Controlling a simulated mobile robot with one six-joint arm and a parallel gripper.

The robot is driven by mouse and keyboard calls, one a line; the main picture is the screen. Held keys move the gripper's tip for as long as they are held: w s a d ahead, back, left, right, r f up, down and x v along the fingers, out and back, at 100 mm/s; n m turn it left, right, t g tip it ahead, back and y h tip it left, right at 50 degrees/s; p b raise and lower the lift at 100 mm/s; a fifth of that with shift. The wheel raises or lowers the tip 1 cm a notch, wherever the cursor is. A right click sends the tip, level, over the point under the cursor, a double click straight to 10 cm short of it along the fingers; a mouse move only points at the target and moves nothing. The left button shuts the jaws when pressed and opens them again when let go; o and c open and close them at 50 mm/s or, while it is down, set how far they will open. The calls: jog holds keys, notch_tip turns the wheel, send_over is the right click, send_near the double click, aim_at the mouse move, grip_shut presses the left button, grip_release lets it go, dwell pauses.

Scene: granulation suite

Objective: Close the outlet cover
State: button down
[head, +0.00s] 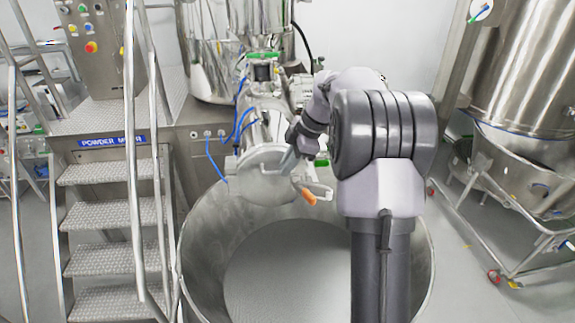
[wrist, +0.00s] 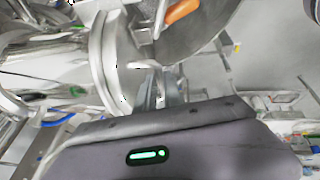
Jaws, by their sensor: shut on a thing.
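The outlet cover (head: 262,180) is a round, pale metal disc at the front of the mill's outlet, above the large steel drum. In the wrist view the cover (wrist: 112,62) shows nearly edge-on, left of my fingers. My gripper (head: 290,160) reaches in from the right at the cover's right side. In the wrist view my gripper (wrist: 163,88) is shut on part of the cover near its edge; the exact contact is partly hidden. An orange-gripped clamp handle (head: 307,195) hangs at the cover's lower right; its orange grip (wrist: 183,11) shows at the top of the wrist view.
The open steel drum (head: 205,245) stands below the outlet. Metal steps with a handrail (head: 132,150) are on the left. Blue hoses (head: 240,125) run beside the outlet. A large steel vessel on a wheeled frame (head: 525,90) stands at right, with clear floor before it.

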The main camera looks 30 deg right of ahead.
jog(key=c, duration=1.5)
grip_release()
jog(key=shift+w, duration=0.2)
jog(key=p+v, duration=0.1)
jog(key=v, duration=1.6)
jog(key=shift+s+r+p, duration=0.15)
jog(key=shift+r+p, duration=0.1)
jog(key=shift+p, duration=0.05)
